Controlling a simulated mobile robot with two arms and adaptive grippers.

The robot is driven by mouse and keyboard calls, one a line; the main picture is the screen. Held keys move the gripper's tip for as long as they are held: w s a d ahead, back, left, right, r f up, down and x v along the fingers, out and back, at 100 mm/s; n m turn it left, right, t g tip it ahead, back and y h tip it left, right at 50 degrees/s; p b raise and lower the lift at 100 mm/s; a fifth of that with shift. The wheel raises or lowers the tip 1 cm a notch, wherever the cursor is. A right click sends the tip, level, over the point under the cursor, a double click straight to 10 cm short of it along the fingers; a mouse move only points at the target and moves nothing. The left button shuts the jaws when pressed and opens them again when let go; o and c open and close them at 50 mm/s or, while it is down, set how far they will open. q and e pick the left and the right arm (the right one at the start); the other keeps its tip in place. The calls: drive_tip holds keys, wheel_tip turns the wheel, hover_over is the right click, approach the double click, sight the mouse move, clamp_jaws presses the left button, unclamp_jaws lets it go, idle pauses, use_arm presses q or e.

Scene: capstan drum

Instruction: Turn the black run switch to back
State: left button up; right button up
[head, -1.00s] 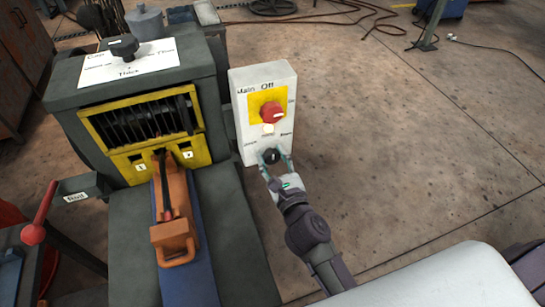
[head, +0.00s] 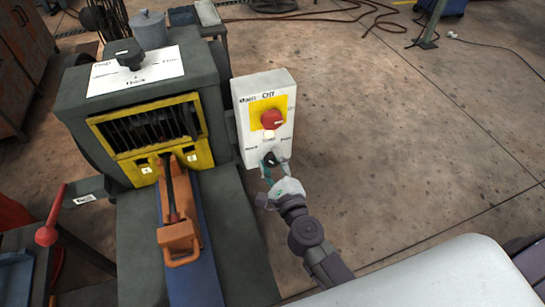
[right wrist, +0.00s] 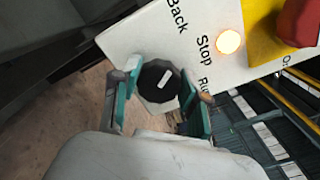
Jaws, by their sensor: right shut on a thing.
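The black run switch (head: 271,159) is a round knob low on the front of the white control box (head: 251,145). In the right wrist view the knob (right wrist: 153,90) carries a short white mark that slants toward the Stop label (right wrist: 203,43). The Back label (right wrist: 177,16) and the Run label (right wrist: 206,85) lie on either side of Stop. My right gripper (right wrist: 160,92) has its teal fingers on opposite sides of the knob and is shut on it. The right gripper (head: 273,166) also shows in the head view. My left gripper is out of view.
A red rotary switch (head: 272,119) on a yellow plate and a lit lamp (right wrist: 229,41) sit above the knob. The dark machine (head: 140,85) with a yellow frame stands left of the box. A red-knobbed lever (head: 47,235) is at the left. Floor right of the box is open.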

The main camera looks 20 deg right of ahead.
drive_tip(key=shift+n+p, duration=0.75)
drive_tip(key=shift+n, duration=0.75)
drive_tip(key=shift+f, duration=0.1)
drive_tip(key=o, duration=1.2)
drive_tip(key=shift+c, duration=0.2)
drive_tip(key=s, duration=1.2)
drive_tip(key=shift+d, duration=0.15)
